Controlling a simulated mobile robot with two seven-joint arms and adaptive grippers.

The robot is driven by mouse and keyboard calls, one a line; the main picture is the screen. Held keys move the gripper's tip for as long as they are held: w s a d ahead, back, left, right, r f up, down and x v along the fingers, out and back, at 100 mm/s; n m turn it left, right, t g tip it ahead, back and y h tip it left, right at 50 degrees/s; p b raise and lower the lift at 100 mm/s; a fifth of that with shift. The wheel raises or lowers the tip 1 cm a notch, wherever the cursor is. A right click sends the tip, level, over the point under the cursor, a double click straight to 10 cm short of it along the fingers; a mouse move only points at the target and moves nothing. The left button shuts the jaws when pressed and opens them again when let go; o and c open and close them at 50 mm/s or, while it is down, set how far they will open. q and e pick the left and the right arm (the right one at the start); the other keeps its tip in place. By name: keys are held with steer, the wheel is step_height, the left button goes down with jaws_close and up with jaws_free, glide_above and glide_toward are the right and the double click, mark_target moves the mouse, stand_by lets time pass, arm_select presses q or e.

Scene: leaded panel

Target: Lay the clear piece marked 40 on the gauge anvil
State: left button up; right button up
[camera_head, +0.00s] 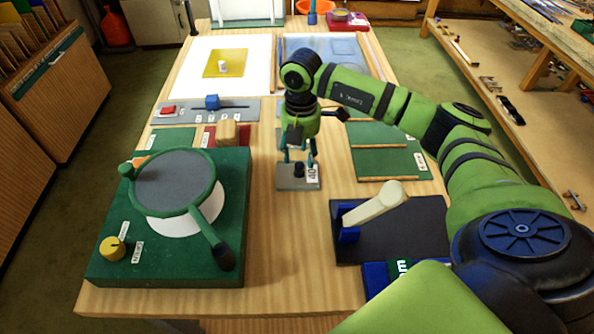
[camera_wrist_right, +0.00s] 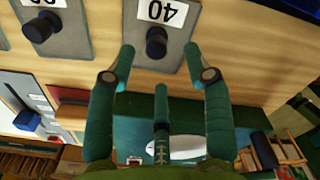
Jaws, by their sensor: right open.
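The piece marked 40 (camera_head: 287,183) is a flat plate that looks grey, with a black knob and a white label. It lies on the wooden bench and also shows in the wrist view (camera_wrist_right: 178,67). My right gripper (camera_head: 298,160) is directly above it, pointing down. In the wrist view its fingers (camera_wrist_right: 160,72) are spread and empty, with the knob appearing between the fingertips; contact is unclear. I cannot tell for certain which part is the gauge anvil. A grey board with a blue slider (camera_head: 212,102) lies to the left. My left gripper is not in view.
A green base (camera_head: 112,212) with a round grey disc and handle stands at left. A dark board (camera_head: 425,222) with a cream lever is at right. Another knobbed plate (camera_wrist_right: 62,48) lies beside the piece. A green board (camera_head: 380,140) lies behind. A narrow bench strip in front is clear.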

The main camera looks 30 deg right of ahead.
mark_target(299, 165)
step_height(299, 165, down, 4)
steer(key=shift+w+a+f+p, duration=0.1)
steer(key=shift+w+f+p, duration=0.1)
steer(key=shift+p, duration=0.95)
steer(key=shift+f, duration=0.35)
jaws_close()
steer(key=shift+r, duration=0.1)
